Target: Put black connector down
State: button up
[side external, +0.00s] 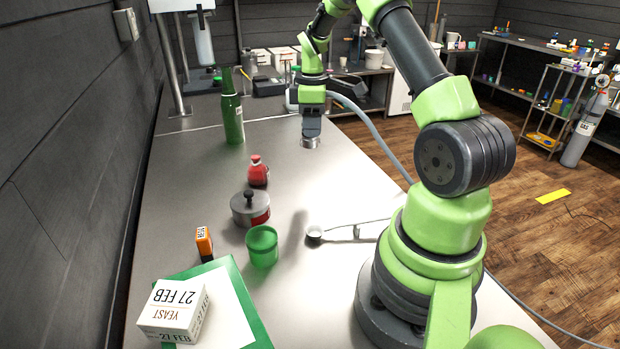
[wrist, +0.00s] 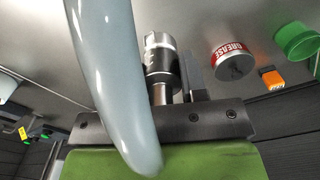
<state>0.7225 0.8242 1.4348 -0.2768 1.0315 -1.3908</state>
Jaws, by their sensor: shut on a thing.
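My gripper (side external: 311,128) is above the steel bench, pointing down, jaws shut on the black connector (side external: 311,142). In the wrist view the connector (wrist: 160,58) is a dark cylinder with a bright metal band at its end, between the fingers (wrist: 176,80). In the side view it looks held above the bench top; the exact gap to the surface cannot be told. A thick pale grey hose (wrist: 110,80) crosses close in front of the wrist camera and hides part of the fingers. In the side view a grey hose (side external: 372,125) trails from my wrist to the right.
The bench is clear below and around my gripper.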

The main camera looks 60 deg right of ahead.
notch_tip(320, 180, down, 10)
jog(key=shift+w+r, duration=0.15)
dwell(0.4)
jog(key=o, duration=1)
